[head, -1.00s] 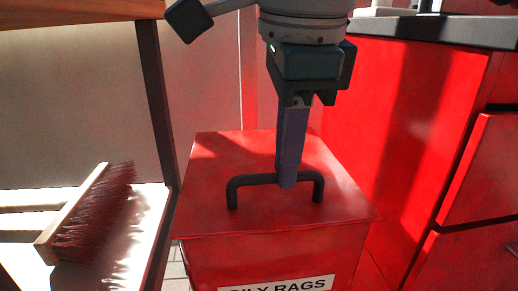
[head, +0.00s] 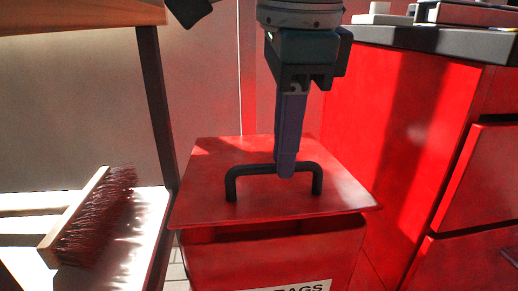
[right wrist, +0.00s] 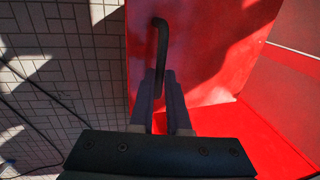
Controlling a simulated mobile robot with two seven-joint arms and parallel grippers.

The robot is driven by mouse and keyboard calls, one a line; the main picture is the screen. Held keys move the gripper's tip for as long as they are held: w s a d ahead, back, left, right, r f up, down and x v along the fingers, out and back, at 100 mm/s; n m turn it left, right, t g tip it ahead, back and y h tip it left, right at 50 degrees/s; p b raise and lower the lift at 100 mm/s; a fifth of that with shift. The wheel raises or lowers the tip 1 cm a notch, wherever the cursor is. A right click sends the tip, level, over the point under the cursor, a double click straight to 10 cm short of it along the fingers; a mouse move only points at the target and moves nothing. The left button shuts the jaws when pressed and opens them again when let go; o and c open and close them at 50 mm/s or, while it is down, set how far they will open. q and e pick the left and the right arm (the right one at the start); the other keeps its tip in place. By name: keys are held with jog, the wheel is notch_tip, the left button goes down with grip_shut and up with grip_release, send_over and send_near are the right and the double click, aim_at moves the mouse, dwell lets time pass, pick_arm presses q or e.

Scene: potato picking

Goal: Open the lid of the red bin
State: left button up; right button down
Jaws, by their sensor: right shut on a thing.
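The red bin (head: 270,262) stands on the floor in the middle of the head view, with a white label on its front. Its red lid (head: 260,205) is raised at the front edge, and a dark gap shows between the lid and the bin. My right gripper (head: 286,172) comes down from above and is shut on the black lid handle (head: 245,170), near the middle of its bar. In the right wrist view the handle (right wrist: 162,45) runs between the fingers (right wrist: 165,100).
A red cabinet (head: 400,130) with drawers and a dark countertop stands close on the right. On the left, a broom (head: 95,215) with red bristles lies on a light shelf (head: 125,255), beside a dark table leg (head: 155,100). A pale wall is behind.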

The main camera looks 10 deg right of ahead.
jog(key=w+r+p, duration=0.7)
jog(key=r+p, duration=0.1)
jog(key=r, duration=0.1)
jog(key=shift+w+r, duration=0.3)
jog(key=shift+r, duration=0.1)
jog(key=shift+d, duration=0.1)
jog(key=c, duration=1.3)
grip_release()
jog(key=o, duration=0.4)
jog(key=shift+w+r, duration=0.1)
jog(key=shift+w, duration=0.05)
jog(key=shift+r, duration=0.1)
